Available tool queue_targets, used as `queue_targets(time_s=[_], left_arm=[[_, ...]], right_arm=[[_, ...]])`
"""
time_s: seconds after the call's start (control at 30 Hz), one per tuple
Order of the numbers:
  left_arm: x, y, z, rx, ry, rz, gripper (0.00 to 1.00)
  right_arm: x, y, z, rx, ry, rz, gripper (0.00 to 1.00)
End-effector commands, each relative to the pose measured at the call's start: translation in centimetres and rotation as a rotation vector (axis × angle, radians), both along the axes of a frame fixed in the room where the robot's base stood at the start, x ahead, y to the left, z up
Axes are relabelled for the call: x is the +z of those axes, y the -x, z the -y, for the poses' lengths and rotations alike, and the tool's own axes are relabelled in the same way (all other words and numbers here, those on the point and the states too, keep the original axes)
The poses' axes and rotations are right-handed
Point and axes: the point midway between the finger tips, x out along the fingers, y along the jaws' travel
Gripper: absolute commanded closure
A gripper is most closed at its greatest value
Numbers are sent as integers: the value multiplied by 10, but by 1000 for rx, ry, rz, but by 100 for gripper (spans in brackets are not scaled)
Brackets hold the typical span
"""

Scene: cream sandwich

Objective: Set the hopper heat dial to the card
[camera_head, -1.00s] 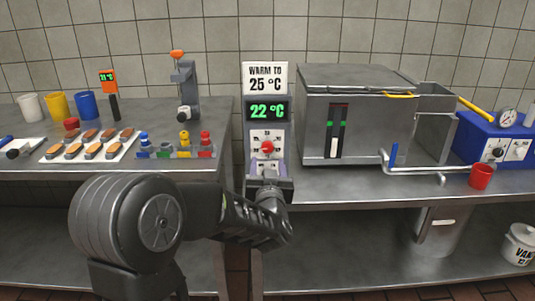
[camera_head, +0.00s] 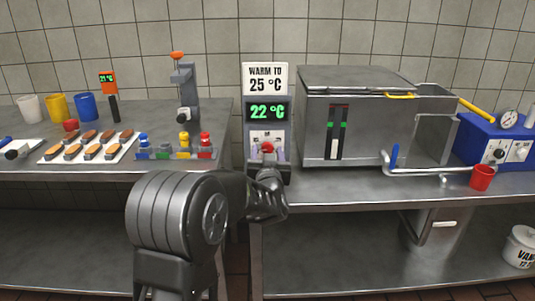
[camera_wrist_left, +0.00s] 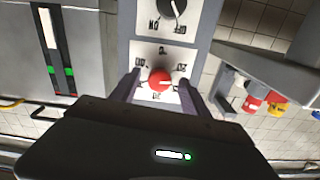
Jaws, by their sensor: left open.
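The card (camera_head: 265,78) reads "WARM TO 25 °C" at the top of the grey control post. Below it a green display (camera_head: 267,111) reads 22 °C. The red heat dial (camera_head: 267,147) sits on a white scale plate beneath the display, partly hidden by my gripper. In the left wrist view the red dial (camera_wrist_left: 160,79) shows a white mark and lies between my finger tips. My left gripper (camera_wrist_left: 160,90) is open, one finger on each side of the dial; contact cannot be told. It also shows in the head view (camera_head: 268,166). My right gripper is out of view.
The steel hopper (camera_head: 365,125) stands close to the right of the post. A red cup (camera_head: 481,178) and blue box (camera_head: 500,140) are farther right. The left table holds a tray of pastries (camera_head: 88,147) and colored pegs (camera_head: 183,145). A black knob (camera_wrist_left: 172,8) appears near the dial.

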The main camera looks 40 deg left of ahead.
Motion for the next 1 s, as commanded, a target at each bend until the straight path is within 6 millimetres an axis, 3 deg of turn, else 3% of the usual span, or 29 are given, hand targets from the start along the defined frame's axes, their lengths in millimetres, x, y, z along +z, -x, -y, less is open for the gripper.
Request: queue_targets(time_s=[0.7,1.0], left_arm=[[0,0,0,0,0,0,100],[1,0,1,0,-8,-6,100]], right_arm=[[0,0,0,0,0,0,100],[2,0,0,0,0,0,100]])
